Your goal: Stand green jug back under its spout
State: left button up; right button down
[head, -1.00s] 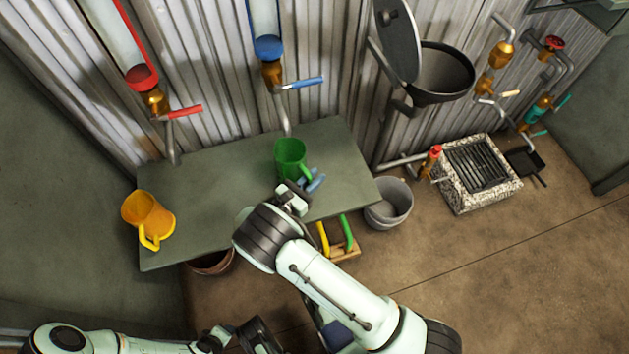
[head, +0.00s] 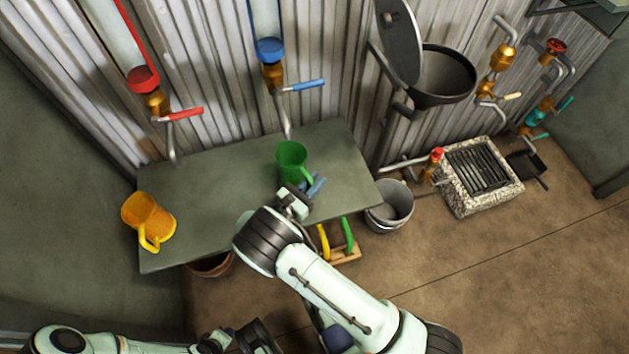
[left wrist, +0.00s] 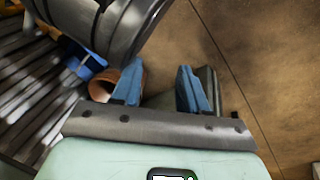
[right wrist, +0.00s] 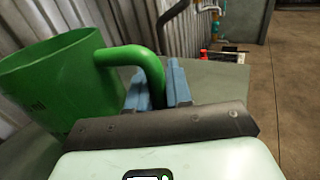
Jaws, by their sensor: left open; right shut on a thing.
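The green jug (head: 290,161) is upright on the grey-green table (head: 215,190), or very close above it; I cannot tell which. It is just in front of the blue-trimmed spout (head: 285,122). My right gripper (head: 314,187) is shut on its handle. In the right wrist view the blue fingers (right wrist: 160,88) pinch the jug's handle (right wrist: 135,55), with the jug body (right wrist: 62,85) to the left. My left gripper (left wrist: 160,88) is open and empty, away from the table, low in the head view.
A grey bucket (head: 391,210) is on the floor beyond the right table edge. The table between the jugs is clear.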

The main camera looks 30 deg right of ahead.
jog(key=c, duration=1)
grip_release()
jog(key=shift+o, duration=0.2)
pick_arm(q)
jog(key=shift+w+d+r+t+p, duration=0.15)
jog(key=shift+w+r+p, duration=0.2)
jog(key=shift+w+r, duration=0.25)
jog(key=shift+w+d+r+t+p, duration=0.15)
jog(key=shift+w+r+p, duration=0.15)
jog(key=shift+w+r, duration=0.25)
pick_arm(e)
jog(key=v, duration=1.3)
jog(key=shift+a, duration=0.25)
pick_arm(q)
jog(key=shift+s+a, duration=0.1)
